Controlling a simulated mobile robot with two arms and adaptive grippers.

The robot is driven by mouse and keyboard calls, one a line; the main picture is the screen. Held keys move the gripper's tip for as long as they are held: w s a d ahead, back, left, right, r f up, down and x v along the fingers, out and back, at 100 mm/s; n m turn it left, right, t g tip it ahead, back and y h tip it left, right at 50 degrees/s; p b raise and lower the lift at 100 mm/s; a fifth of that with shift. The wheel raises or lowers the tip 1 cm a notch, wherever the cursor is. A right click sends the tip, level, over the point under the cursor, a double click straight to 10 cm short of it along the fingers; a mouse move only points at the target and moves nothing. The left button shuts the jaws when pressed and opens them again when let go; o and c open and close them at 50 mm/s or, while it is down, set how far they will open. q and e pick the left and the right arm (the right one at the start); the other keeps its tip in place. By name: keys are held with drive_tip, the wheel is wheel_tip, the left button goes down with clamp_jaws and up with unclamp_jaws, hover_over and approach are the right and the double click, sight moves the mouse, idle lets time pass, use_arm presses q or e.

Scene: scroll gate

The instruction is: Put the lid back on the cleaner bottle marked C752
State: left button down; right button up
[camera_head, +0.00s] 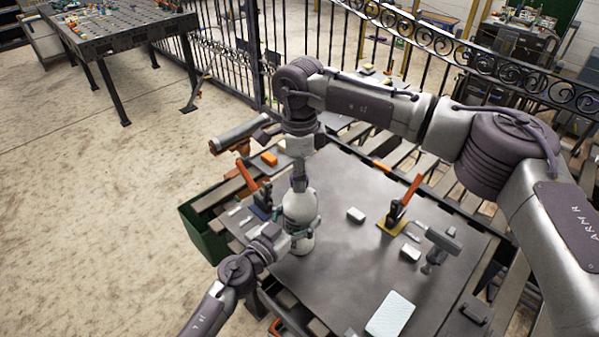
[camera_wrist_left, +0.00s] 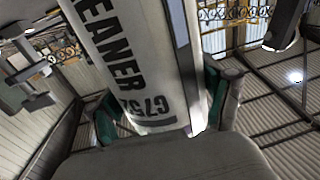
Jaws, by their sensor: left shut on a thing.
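The white cleaner bottle (camera_head: 300,208) stands upright near the left edge of the dark work table (camera_head: 350,275). In the left wrist view the bottle (camera_wrist_left: 125,45) shows black lettering, "EANER" and what looks like C752. My left gripper (camera_head: 296,236) is shut on the bottle's lower body, and its green finger pads (camera_wrist_left: 160,115) press it from both sides. My right gripper (camera_head: 299,183) points straight down over the bottle's top, in line with it. Its fingers are close together, but whether they hold anything is too small to tell. No lid can be made out.
Orange-handled clamps stand left (camera_head: 250,184) and right (camera_head: 403,205) of the bottle. White blocks (camera_head: 356,215), a grey hammer-like tool (camera_head: 437,245) and a pale pad (camera_head: 390,314) lie on the table. A black iron fence (camera_head: 415,40) runs behind. A green bin (camera_head: 203,232) is at left.

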drive_tip(key=c, duration=0.5)
drive_tip(key=o, duration=1.4)
wheel_tip(320, 180, up, 12)
use_arm(q)
unclamp_jaws()
